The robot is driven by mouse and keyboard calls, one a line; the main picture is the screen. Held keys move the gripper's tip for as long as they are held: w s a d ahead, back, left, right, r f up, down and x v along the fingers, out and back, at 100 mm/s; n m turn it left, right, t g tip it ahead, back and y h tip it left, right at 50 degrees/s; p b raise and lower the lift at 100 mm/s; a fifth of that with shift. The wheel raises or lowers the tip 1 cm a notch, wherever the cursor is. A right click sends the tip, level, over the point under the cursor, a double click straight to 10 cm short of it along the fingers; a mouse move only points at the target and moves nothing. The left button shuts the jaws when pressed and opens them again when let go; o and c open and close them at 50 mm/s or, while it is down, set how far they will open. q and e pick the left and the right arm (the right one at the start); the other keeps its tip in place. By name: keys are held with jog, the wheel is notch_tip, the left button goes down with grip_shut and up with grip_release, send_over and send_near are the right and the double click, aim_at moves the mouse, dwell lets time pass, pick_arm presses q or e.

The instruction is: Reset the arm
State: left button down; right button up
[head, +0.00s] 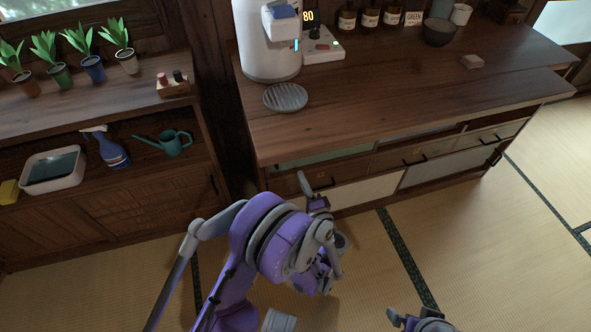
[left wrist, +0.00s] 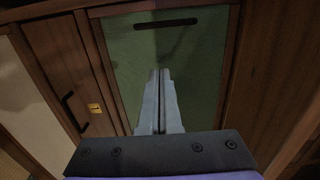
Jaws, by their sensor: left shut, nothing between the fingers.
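My left arm is purple and grey and comes in from the lower left in the head view. Its gripper (head: 305,183) is in front of the wooden counter's lower drawers, below the tabletop's front edge. In the left wrist view, the gripper's two grey fingers (left wrist: 158,85) lie together, shut and empty, pointing at a green panel (left wrist: 205,65) with a dark slot handle. Whether they touch the panel cannot be told. Part of my right arm (head: 420,321) shows at the bottom edge of the head view; its fingers cannot be made out clearly.
The counter (head: 400,105) holds a white machine (head: 268,50), a round grey drip tray (head: 285,97), brown bottles and a dark bowl (head: 439,32). A shelf (head: 110,108) with potted plants stands at left. Tatami floor (head: 480,240) at right is clear.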

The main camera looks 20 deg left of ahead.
pick_arm(q)
jog(key=v, duration=0.5)
jog(key=shift+s, duration=0.15)
